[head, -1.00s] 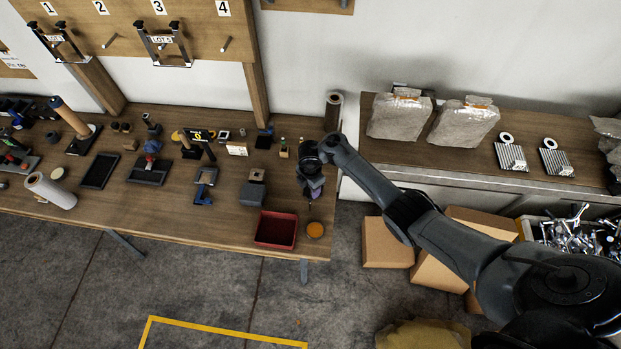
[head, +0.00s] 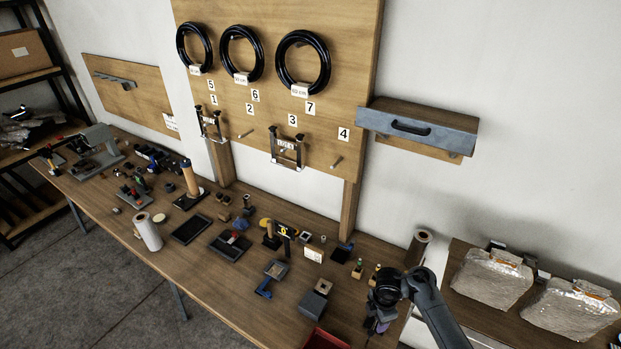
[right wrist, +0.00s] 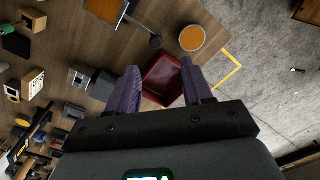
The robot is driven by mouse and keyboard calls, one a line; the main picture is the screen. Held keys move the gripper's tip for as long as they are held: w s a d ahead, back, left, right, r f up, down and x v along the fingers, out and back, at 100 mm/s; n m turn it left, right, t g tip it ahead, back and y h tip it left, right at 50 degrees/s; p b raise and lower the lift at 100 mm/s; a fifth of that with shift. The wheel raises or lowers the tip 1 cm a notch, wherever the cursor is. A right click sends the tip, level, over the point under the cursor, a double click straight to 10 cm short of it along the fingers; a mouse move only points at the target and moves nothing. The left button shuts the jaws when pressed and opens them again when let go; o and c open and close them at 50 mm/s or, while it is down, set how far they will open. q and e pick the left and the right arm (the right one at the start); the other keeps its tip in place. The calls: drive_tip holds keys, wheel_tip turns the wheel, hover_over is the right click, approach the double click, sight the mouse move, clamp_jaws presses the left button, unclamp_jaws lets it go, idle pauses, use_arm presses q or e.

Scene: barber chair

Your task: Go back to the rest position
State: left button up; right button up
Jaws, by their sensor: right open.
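My right gripper (head: 376,325) is low over the right end of the wooden workbench (head: 215,292), its arm coming in from the lower right. In the right wrist view its two purple fingers (right wrist: 158,88) are spread apart with nothing held between them. A red tray (right wrist: 164,80) shows beyond and between the fingers, apart from them as far as I can tell. In the head view only part of the red tray (head: 326,340) shows at the bottom edge. My left gripper is not in view.
Small tools and blocks crowd the bench, with a white roll (head: 148,232) and a dark tray (head: 191,229). A pegboard (head: 275,110) with black rings stands behind. Wrapped bags (head: 490,278) sit on the right-hand shelf. An orange-topped round container (right wrist: 192,38) is near the red tray.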

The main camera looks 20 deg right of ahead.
drive_tip(key=s+a+f+m+g, duration=0.1)
drive_tip(key=s+a+f, duration=0.25)
drive_tip(key=s, duration=0.55)
drive_tip(key=s+a+f+p, duration=0.15)
drive_tip(key=s+f, duration=0.25)
drive_tip(key=s, duration=0.6)
drive_tip(key=s+a+f+m+g, duration=0.1)
drive_tip(key=s+a+f, duration=0.25)
drive_tip(key=s, duration=0.55)
wheel_tip(320, 180, up, 26)
drive_tip(key=w+a+m+t, duration=0.1)
drive_tip(key=m+t, duration=0.4)
drive_tip(key=m, duration=0.8)
drive_tip(key=shift+w+a+m+t, duration=0.35)
drive_tip(key=shift+a+m+t, duration=0.05)
drive_tip(key=shift+a, duration=0.35)
